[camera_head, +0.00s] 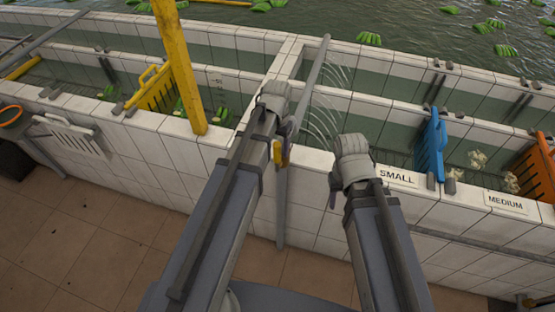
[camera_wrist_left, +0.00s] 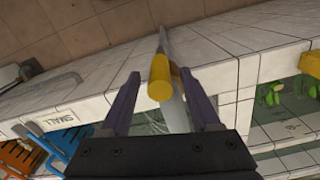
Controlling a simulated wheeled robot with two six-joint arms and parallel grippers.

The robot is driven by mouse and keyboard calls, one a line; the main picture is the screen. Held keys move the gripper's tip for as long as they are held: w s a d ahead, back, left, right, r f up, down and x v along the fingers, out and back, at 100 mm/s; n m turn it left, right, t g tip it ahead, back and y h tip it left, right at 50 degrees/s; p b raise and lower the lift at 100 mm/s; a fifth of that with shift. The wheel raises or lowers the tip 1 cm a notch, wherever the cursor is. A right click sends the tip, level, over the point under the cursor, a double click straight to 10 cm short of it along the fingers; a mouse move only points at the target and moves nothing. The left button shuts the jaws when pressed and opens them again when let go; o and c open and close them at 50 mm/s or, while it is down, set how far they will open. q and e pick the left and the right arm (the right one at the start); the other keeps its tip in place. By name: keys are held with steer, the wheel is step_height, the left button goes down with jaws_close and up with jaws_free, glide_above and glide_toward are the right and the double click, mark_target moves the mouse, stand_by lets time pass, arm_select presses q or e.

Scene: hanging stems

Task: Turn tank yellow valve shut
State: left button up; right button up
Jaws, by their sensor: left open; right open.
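The yellow valve (camera_head: 280,153) is on a grey upright pipe (camera_head: 281,205) at the front of the tiled tank wall. In the left wrist view its yellow round end (camera_wrist_left: 159,80) shows between the two fingers of my left gripper (camera_wrist_left: 159,75), which is open with room on both sides. In the head view my left gripper (camera_head: 289,127) is right by the valve and partly covers it. My right gripper (camera_head: 351,150) is at the wall's edge, to the right of the valve; its fingers are mostly hidden.
A yellow post (camera_head: 180,70) stands left of my left arm. Tiled floor (camera_head: 110,230) is open at lower left.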

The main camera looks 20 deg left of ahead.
mark_target(277, 156)
arm_select(q)
step_height(277, 156, down, 5)
steer(key=b, duration=0.3)
steer(key=shift+r+b, duration=0.1)
steer(key=shift+b, duration=0.3)
steer(key=shift+r, duration=0.1)
jaws_close()
stand_by(0.9)
